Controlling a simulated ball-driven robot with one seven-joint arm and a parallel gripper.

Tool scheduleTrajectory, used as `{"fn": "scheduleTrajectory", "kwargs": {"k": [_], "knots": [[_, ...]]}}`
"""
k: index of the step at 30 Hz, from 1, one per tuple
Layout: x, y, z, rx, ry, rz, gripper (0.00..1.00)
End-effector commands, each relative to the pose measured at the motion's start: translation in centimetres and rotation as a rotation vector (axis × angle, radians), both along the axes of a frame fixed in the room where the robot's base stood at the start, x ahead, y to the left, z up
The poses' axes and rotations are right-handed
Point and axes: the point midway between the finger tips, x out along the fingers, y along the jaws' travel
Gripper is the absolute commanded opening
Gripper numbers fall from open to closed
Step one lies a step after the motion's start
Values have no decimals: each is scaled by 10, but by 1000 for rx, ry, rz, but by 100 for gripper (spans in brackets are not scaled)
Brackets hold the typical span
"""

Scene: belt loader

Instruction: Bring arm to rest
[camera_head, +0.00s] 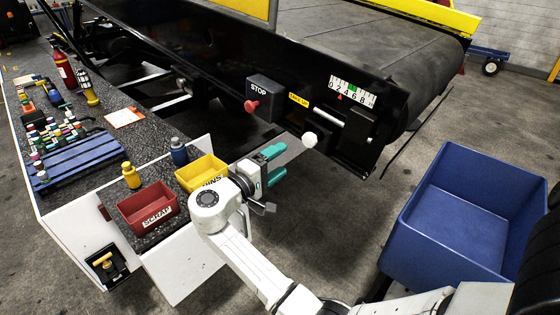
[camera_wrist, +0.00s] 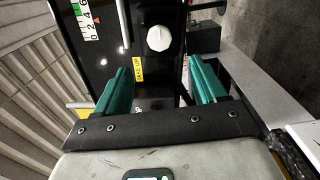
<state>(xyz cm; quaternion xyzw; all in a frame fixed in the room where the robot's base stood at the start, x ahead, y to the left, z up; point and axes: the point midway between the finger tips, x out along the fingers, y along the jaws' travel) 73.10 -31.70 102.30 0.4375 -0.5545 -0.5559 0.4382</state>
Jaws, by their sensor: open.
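My gripper (camera_head: 276,165) has teal fingers and is open and empty. In the head view it is held out in front of the belt loader's black side panel, right of the yellow bin and below the red stop button. In the wrist view my gripper (camera_wrist: 163,88) shows its two teal fingers wide apart, with the black panel, a white knob (camera_wrist: 159,38) and a yellow label beyond them. My white arm (camera_head: 240,255) reaches up from the bottom right of the head view. Nothing is seen between the fingers.
A speckled bench (camera_head: 105,100) at left carries a red scrap bin (camera_head: 130,213), a yellow bin (camera_head: 207,166), bottles and a blue rack (camera_head: 75,163). The stop box (camera_head: 264,92) and a gauge (camera_head: 352,92) are on the loader. A blue crate (camera_head: 440,250) stands at right. Bare floor lies between.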

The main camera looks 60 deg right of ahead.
Motion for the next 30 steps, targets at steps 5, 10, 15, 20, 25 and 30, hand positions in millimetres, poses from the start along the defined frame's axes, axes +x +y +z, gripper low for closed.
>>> {"fn": "scheduleTrajectory", "kwargs": {"k": [5,10,15,20,25,30], "knots": [[0,0,0,0,0,0,71],[0,0,0,0,0,1,71],[-2,1,-4,15,-6,4,71],[-27,14,-51,188,-73,36,71],[-72,52,-130,530,-182,87,71],[-116,107,-191,886,-257,137,71]]}}
